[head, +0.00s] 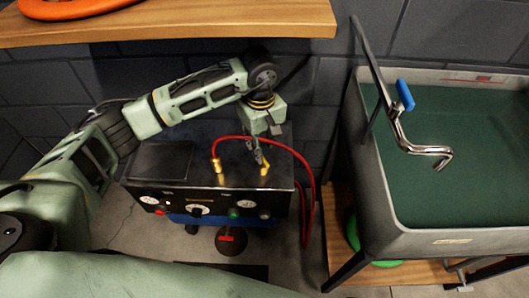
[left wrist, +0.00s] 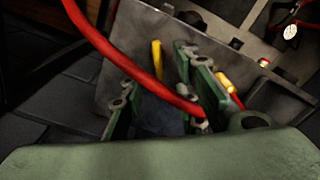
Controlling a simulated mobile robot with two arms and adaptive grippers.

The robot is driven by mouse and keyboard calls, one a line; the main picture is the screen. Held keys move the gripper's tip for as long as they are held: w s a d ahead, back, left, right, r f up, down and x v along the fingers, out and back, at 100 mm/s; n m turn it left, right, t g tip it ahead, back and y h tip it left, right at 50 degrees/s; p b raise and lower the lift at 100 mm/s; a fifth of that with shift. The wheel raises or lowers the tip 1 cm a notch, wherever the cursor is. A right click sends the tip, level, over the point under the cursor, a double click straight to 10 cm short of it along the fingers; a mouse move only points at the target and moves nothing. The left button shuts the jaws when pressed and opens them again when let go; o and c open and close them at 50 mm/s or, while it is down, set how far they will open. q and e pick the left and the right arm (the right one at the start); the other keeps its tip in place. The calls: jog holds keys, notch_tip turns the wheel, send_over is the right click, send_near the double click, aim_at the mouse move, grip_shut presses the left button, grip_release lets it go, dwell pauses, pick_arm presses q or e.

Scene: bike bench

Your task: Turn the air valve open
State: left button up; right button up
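The air valve's yellow handle (head: 265,168) stands on top of a dark metal box (head: 190,160) with gauges. My left gripper (head: 258,152) points down just above and beside this handle. In the left wrist view the yellow handle (left wrist: 157,60) shows in the gap between the green fingers (left wrist: 160,95) of my left gripper, which stand apart. I cannot tell whether a finger touches the handle. The lower part of the handle is hidden by the red hose. My right gripper is not in view.
A red hose (head: 304,190) arcs from a brass fitting (head: 218,167) on the box and crosses close in front of the fingers in the left wrist view. A grey sink (head: 480,150) with a blue-handled tap (head: 405,95) stands at right. A wooden shelf (head: 180,25) hangs above.

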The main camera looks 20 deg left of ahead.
pick_arm(q)
jog(key=f, duration=0.5)
jog(key=shift+w+f, duration=0.15)
jog(key=shift+w, duration=0.1)
grip_shut()
